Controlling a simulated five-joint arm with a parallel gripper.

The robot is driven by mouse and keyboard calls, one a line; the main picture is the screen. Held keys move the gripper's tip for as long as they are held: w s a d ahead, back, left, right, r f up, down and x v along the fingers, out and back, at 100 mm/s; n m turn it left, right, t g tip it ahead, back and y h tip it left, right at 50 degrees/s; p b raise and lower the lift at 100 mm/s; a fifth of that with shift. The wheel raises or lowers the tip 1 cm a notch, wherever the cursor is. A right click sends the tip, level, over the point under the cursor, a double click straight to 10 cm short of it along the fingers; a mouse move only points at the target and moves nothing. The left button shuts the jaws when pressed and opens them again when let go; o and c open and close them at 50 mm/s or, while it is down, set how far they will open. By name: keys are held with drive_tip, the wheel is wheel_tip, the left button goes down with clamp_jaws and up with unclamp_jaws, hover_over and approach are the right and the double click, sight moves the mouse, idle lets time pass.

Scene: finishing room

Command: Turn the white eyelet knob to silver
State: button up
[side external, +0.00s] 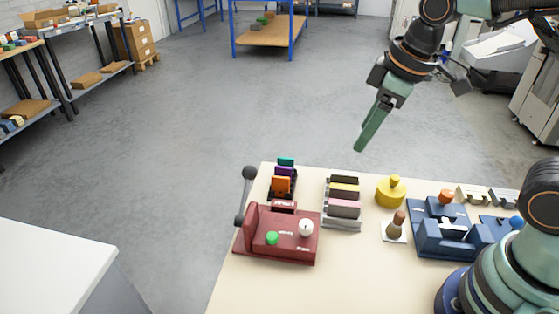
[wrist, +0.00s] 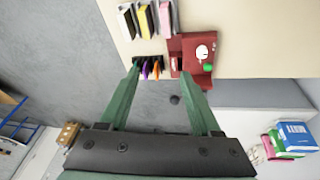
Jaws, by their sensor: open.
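The maroon press (side external: 255,240) stands at the near left of the cream table, with a lever ending in a dark ball at its left. The white knob (side external: 306,228) sits on its top at the right, and it also shows in the wrist view (wrist: 203,51). A green knob (side external: 272,238) sits to its left. Small pale labels lie beside the knobs, too small to read. My gripper (side external: 360,148) is high above the table's far edge, apart from the press. In the wrist view its green fingers (wrist: 160,70) are spread with nothing held between them.
A rack of coloured blocks (side external: 283,180) stands behind the press. A second rack (side external: 343,203), a yellow weight-like object (side external: 391,191), a brown-handled stamp (side external: 396,226) and a blue machine (side external: 450,235) stand to the right. The air above the press is clear.

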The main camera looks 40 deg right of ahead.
sight(306, 224)
drive_tip(key=w+a+f+n+g, duration=0.2)
drive_tip(key=a+f+n+g, duration=0.3)
drive_tip(key=a+n, duration=0.65)
drive_tip(key=shift+t+h, duration=0.3)
drive_tip(key=shift+t, duration=0.4)
drive_tip(key=f, duration=1.3)
drive_tip(key=shift+s+d, duration=0.2)
drive_tip(key=shift+d, duration=0.1)
drive_tip(key=shift+r, duration=0.1)
clamp_jaws()
